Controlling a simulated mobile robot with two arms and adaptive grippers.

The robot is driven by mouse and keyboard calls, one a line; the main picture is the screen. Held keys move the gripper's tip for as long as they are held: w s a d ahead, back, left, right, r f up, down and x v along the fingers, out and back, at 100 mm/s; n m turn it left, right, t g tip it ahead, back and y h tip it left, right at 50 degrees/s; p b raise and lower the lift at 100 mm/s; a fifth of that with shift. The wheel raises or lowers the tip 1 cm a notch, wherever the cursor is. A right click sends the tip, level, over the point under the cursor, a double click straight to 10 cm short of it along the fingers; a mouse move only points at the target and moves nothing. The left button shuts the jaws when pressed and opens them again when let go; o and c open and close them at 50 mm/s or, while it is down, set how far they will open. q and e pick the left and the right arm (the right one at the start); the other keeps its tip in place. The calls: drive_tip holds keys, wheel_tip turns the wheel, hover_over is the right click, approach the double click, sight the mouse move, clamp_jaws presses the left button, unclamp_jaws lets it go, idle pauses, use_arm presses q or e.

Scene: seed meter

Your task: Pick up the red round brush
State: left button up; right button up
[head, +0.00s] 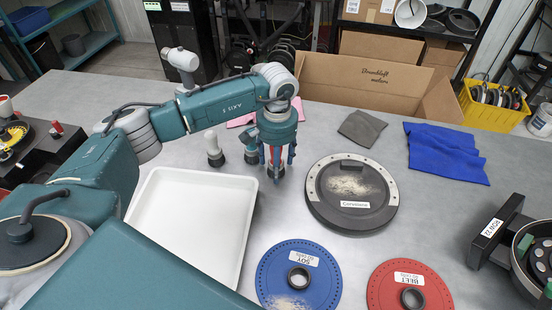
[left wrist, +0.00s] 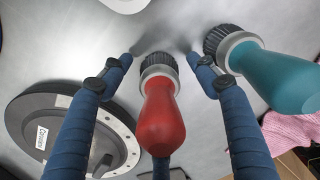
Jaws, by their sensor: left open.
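The red round brush (left wrist: 163,115) stands bristles down on the grey table, between the two fingers of my left gripper (left wrist: 159,60) in the left wrist view. The fingers are open, with a visible gap on each side of the brush. In the head view my left gripper (head: 278,166) is over the brush and hides most of it. A teal round brush (left wrist: 272,75) stands close beside the right finger in the left wrist view; it also shows in the head view (head: 251,153). A pale round brush (head: 214,150) stands further left. My right gripper is not in view.
A white tray (head: 160,238) lies left of the brushes. A dark round lid (head: 325,205) lies to the right. Blue (head: 268,275) and red (head: 383,290) seed discs lie in front. A pink cloth (head: 240,122) lies behind; grey and blue cloths lie at the back right.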

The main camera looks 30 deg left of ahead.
use_arm(q)
drive_tip(key=c, duration=1.1)
drive_tip(key=shift+c, duration=0.8)
drive_tip(key=shift+r, duration=0.1)
drive_tip(key=shift+r, duration=0.5)
wheel_tip(320, 180, up, 19)
drive_tip(key=b, duration=0.4)
